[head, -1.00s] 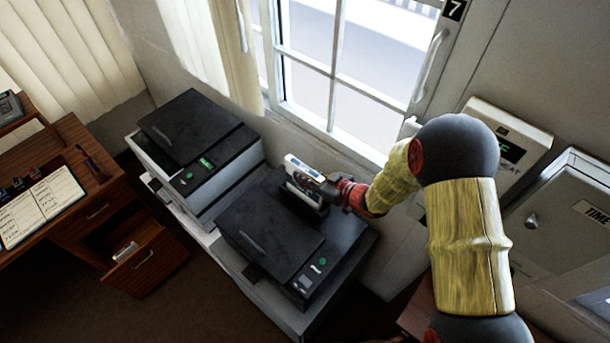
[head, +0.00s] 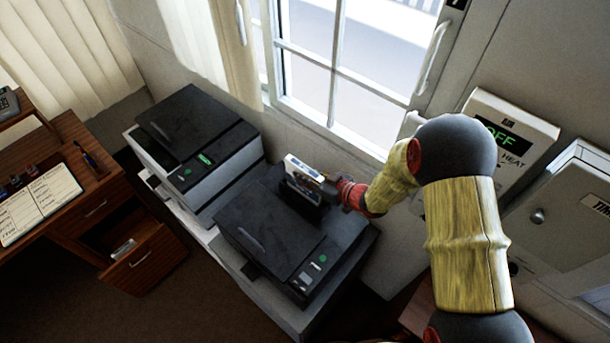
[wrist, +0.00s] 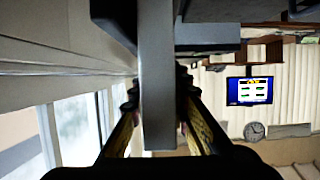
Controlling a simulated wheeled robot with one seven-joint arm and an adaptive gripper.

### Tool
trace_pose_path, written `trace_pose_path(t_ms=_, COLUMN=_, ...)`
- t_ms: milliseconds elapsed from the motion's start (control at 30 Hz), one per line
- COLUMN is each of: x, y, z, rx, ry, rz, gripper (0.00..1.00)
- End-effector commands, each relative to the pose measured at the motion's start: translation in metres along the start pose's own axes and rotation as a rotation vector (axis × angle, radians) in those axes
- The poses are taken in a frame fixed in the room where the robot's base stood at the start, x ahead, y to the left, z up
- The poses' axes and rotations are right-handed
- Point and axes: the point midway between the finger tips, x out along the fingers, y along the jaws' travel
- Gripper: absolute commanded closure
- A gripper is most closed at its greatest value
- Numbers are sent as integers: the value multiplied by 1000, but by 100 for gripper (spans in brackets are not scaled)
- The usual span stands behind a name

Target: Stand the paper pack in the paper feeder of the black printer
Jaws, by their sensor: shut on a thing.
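The black printer (head: 270,235) stands on a low light stand below the window. Its paper feeder (head: 304,196) is a dark slot at the printer's back. The paper pack (head: 303,168) is a pale block standing upright at the feeder, its lower part hidden by the feeder's dark wall. I cannot tell how deep it sits. My gripper (head: 330,188) is shut on the pack from the right side. In the wrist view the pack (wrist: 157,85) shows as a grey slab between the fingers of my gripper (wrist: 160,110).
A second printer (head: 195,145), grey-white with a dark lid, stands to the left. The window (head: 345,75) and wall are close behind the feeder. A heater control box (head: 510,135) and a grey cabinet (head: 565,220) are on the right wall. A wooden desk (head: 95,205) has an open drawer (head: 145,258).

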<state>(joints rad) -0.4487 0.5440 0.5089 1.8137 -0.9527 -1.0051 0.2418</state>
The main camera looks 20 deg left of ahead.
Motion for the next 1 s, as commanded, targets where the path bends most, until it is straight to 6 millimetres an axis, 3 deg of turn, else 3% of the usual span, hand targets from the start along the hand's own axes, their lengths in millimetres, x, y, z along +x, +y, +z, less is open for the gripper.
trace_pose_path(t_ms=167, x=0, y=1, z=-2, rx=-1, ry=2, rz=1, gripper=100)
trace_pose_path(t_ms=200, x=0, y=1, z=-2, rx=-1, ry=2, rz=1, gripper=81)
trace_pose_path(t_ms=533, x=0, y=0, z=-1, rx=0, ry=1, rz=0, gripper=62)
trace_pose_path(t_ms=867, x=-1, y=0, z=1, rx=1, ry=-2, rz=0, gripper=61)
trace_pose_path(t_ms=1000, x=-13, y=1, z=0, rx=1, ry=0, rz=2, gripper=61)
